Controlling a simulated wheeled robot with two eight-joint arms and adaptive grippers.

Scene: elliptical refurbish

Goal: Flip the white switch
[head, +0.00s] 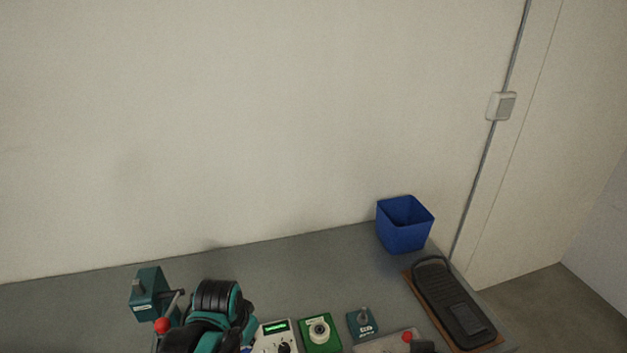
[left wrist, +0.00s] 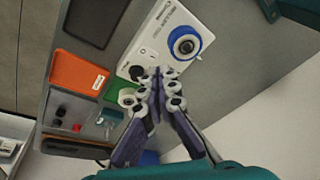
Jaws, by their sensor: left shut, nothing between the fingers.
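A small white switch box (head: 501,106) is fixed to the wall at the upper right, with a grey conduit running above and below it. I cannot tell which way its switch face is set. My left arm rises at the bottom left of the head view, well away from this box; its gripper is hidden there. In the left wrist view my left gripper (left wrist: 163,83) is shut and empty, with its fingertips over or near a white device (left wrist: 185,32) with a blue-ringed knob. I cannot tell whether they touch. My right gripper is not in view.
On the grey bench stand a blue bin (head: 405,226), a black pedal (head: 455,305) on a brown board, a green box (head: 320,334), a teal box (head: 362,323) and a teal unit (head: 148,294) with a red-balled lever. An orange tray (left wrist: 76,87) shows too. The bench's back is mostly clear.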

